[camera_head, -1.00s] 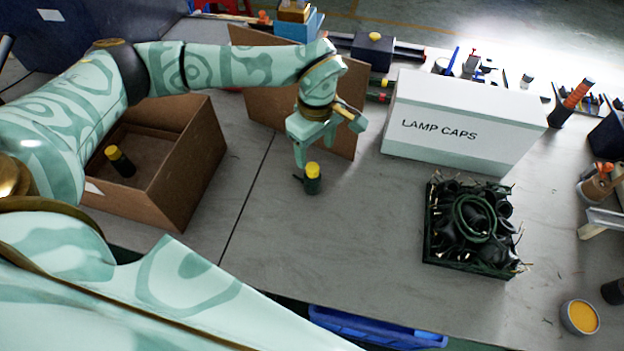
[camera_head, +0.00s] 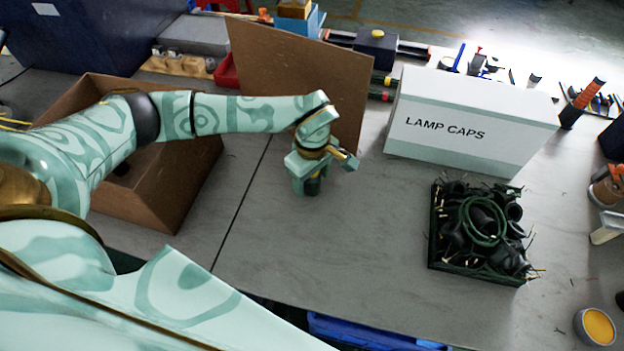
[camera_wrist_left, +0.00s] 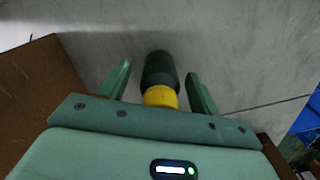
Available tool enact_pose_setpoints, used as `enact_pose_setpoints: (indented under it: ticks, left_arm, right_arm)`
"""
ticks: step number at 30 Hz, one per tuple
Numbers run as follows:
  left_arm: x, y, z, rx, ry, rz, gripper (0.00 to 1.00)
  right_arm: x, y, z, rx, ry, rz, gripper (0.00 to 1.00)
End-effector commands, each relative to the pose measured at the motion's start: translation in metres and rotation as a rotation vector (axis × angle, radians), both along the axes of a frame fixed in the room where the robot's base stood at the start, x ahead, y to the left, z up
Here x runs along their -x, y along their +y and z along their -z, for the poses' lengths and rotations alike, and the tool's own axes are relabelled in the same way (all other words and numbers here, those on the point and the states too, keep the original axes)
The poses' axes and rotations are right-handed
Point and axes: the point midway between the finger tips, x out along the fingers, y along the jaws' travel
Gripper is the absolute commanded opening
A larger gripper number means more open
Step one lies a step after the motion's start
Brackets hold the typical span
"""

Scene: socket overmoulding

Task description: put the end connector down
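The end connector, a dark green cylinder with a yellow end, stands on the grey table (camera_head: 350,230). In the head view only its dark lower part (camera_head: 312,187) shows under my left gripper (camera_head: 306,180). In the left wrist view the connector (camera_wrist_left: 160,72) is between the two fingers of my left gripper (camera_wrist_left: 160,88), its yellow end (camera_wrist_left: 160,96) toward the palm. There is a gap on each side of it, so the gripper is open around it. My right gripper is in neither view.
An open cardboard box (camera_head: 185,185) stands at left, partly behind my left arm. A brown board (camera_head: 300,75) rises behind the gripper. A white LAMP CAPS box (camera_head: 460,145) and a dark crate of black parts (camera_head: 434,225) are at right. The table front is clear.

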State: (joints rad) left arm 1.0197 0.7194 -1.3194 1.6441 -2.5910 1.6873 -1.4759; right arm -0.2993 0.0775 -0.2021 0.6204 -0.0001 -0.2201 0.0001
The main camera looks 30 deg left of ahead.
Motion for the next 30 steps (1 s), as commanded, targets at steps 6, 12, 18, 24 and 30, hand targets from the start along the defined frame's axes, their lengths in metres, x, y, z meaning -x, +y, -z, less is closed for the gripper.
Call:
enact_pose_setpoints:
  ticks: [6, 12, 18, 24, 30]
  left_arm:
    - [0.0, 0.0, 0.0, 0.0, 0.0, 0.0, 0.14]
    - [0.0, 0.0, 0.0, 0.0, 0.0, 0.0, 0.1]
    - [0.0, 0.0, -0.011, 0.0, -0.002, 0.0, 0.1]
    - [0.004, -0.007, -0.046, 0.001, -0.005, 0.005, 0.1]
    - [0.031, -0.037, -0.095, 0.002, -0.007, 0.007, 0.1]
  right_arm:
    - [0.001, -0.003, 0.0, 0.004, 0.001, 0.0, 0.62]
    - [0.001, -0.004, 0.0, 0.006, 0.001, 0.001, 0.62]
    - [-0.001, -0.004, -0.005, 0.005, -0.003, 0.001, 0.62]
    - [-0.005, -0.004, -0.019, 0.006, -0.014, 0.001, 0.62]
    - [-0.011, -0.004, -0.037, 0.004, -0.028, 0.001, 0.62]
